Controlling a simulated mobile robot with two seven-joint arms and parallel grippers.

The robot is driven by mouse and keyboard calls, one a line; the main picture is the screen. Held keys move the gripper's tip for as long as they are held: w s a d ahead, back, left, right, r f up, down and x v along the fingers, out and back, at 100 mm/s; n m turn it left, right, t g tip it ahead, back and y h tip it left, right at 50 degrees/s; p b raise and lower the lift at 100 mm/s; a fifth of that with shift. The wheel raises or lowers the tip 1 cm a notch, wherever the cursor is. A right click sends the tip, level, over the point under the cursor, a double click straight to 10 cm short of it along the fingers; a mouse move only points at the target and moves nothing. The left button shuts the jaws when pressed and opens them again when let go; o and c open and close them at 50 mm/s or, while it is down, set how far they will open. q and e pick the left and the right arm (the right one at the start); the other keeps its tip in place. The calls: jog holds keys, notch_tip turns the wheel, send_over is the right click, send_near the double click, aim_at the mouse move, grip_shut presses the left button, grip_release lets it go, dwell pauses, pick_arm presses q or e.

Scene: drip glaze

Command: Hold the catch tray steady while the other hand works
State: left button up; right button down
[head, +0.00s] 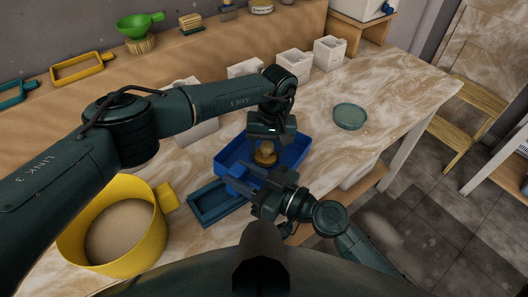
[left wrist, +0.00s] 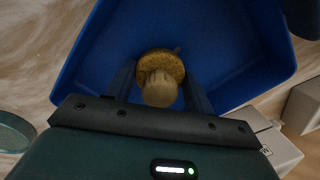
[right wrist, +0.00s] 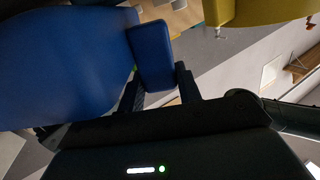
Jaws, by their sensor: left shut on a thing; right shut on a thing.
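The catch tray (head: 226,158) is a blue open tray on the marble-patterned table. My right gripper (head: 243,184) is shut on its near-left handle block, which also shows between the fingers in the right wrist view (right wrist: 153,57). My left gripper (head: 265,145) reaches down over the tray and is shut on a round tan sponge-like piece with a pale knob (head: 265,154). In the left wrist view, this knobbed piece (left wrist: 160,78) sits between the fingers, over the tray's blue floor. I cannot tell whether it touches the floor.
A large yellow pot (head: 152,240) with beige contents stands at the near left. White boxes (head: 330,53) line the back. A teal dish (head: 350,117) sits at right, with clear table around it.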

aim_at(260, 162)
pick_arm(q)
jog(key=shift+w, duration=0.1)
jog(key=shift+w+d+f, duration=0.15)
jog(key=shift+w+d, duration=0.45)
jog(key=shift+w, duration=0.35)
jog(key=shift+s+a, duration=0.55)
jog(key=shift+s, duration=0.1)
jog(key=shift+s+a+r, duration=0.25)
jog(key=shift+s, duration=0.4)
jog(key=shift+f, duration=0.1)
jog(key=shift+s+a+r, duration=0.15)
jog(key=shift+s+a, duration=0.15)
jog(key=shift+s, duration=0.2)
jog(key=shift+s+a+r, duration=0.1)
jog(key=shift+s+a, duration=0.2)
jog(key=shift+s, duration=0.2)
